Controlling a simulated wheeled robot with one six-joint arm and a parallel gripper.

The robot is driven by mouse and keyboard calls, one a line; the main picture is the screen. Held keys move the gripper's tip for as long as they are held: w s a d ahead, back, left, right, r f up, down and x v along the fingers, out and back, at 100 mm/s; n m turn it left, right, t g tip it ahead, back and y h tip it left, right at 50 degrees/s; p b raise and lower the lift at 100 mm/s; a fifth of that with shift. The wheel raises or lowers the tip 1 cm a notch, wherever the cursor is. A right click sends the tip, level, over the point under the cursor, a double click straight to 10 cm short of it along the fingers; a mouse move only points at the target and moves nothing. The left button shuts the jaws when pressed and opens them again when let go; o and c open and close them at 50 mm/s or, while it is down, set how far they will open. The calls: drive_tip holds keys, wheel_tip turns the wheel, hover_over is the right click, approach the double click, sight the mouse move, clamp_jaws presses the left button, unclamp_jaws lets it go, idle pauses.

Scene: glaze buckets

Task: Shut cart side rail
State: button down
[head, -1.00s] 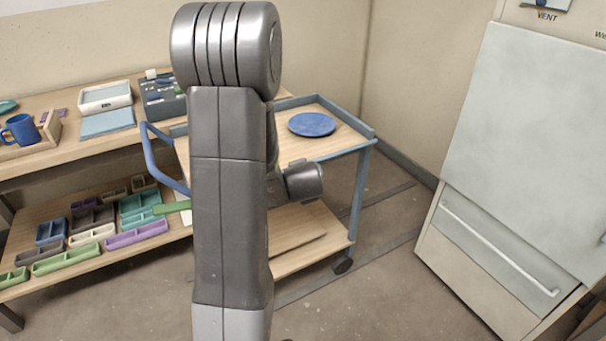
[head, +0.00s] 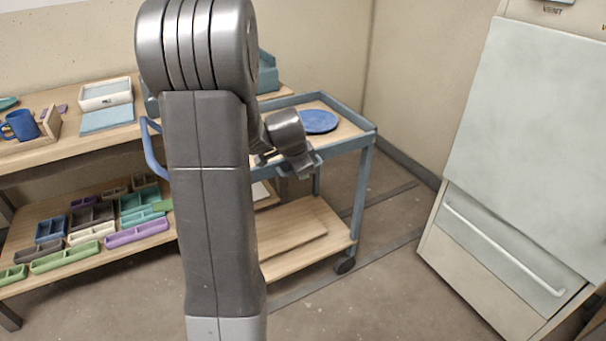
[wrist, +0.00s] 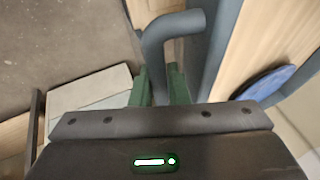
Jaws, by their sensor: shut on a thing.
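The cart (head: 366,150) stands in the middle, with a blue-grey frame and a wooden top. My gripper (head: 308,168) is at the cart's near edge in the head view, where a short blue-grey bar shows beside it. In the wrist view my gripper (wrist: 161,86) has its green fingers shut on a bent blue-grey tube, which looks like the handle of the side rail (wrist: 158,50). A straight blue-grey bar runs just right of the tube. My arm hides much of the cart's left part, so the rail's full position cannot be told.
A blue plate (head: 318,121) lies on the cart top, and a board (head: 295,240) lies on its lower shelf. A workbench (head: 100,148) with trays and a blue mug stands left. A pale cabinet (head: 480,220) stands right. Floor between cart and cabinet is clear.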

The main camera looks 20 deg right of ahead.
drive_tip(key=shift+w+r+g, duration=0.2)
drive_tip(key=shift+w+g, duration=0.15)
drive_tip(key=shift+g, duration=0.55)
drive_tip(key=c, duration=1.7)
unclamp_jaws()
drive_tip(key=shift+p, duration=0.3)
drive_tip(key=p+v, duration=0.2)
drive_tip(key=v, duration=1.1)
drive_tip(key=shift+a+r, duration=0.2)
drive_tip(key=shift+r, duration=0.2)
